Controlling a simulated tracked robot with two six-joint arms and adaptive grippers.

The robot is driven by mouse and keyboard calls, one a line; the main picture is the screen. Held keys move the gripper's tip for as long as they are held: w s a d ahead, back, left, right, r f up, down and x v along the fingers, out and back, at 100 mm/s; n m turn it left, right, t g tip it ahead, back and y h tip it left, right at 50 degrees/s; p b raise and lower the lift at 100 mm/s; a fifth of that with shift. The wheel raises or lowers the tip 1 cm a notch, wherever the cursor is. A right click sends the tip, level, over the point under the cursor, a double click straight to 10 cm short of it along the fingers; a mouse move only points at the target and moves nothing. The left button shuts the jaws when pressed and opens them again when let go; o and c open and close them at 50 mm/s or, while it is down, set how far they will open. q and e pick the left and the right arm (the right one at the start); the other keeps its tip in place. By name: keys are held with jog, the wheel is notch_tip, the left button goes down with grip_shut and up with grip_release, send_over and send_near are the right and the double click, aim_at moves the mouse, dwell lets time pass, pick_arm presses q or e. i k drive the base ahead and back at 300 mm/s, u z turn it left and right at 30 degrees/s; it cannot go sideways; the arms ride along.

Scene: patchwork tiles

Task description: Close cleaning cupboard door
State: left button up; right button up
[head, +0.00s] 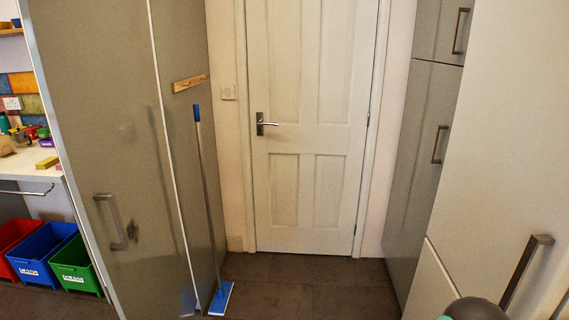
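A tall grey-green cupboard door (100,130) with a metal bar handle (118,222) fills the left of the head view. A pale edge runs down its right side, beside a grey-green panel (180,40). A mop (208,195) with a blue grip and blue flat head stands upright by that panel. I cannot tell whether this door is fully shut, or whether it is the cleaning cupboard's. Neither gripper can be made out. A dark rounded part, perhaps mine, shows at the bottom right edge.
A white panelled door (308,130) with a lever handle is shut at the back. Grey cupboards (415,180) and a pale front (510,140) with a bar handle line the right. Red, blue (45,255) and green bins stand at left. The dark tiled floor (300,285) between is clear.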

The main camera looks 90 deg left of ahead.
aim_at(94, 62)
jog(key=z, duration=0.95)
jog(key=i, duration=0.15)
jog(key=u, duration=2.8)
jog(key=i, duration=0.35)
jog(key=u, duration=1.8)
jog(key=k, duration=0.55)
jog(key=u, duration=0.5)
jog(key=i, duration=1.6)
jog(key=z, duration=0.35)
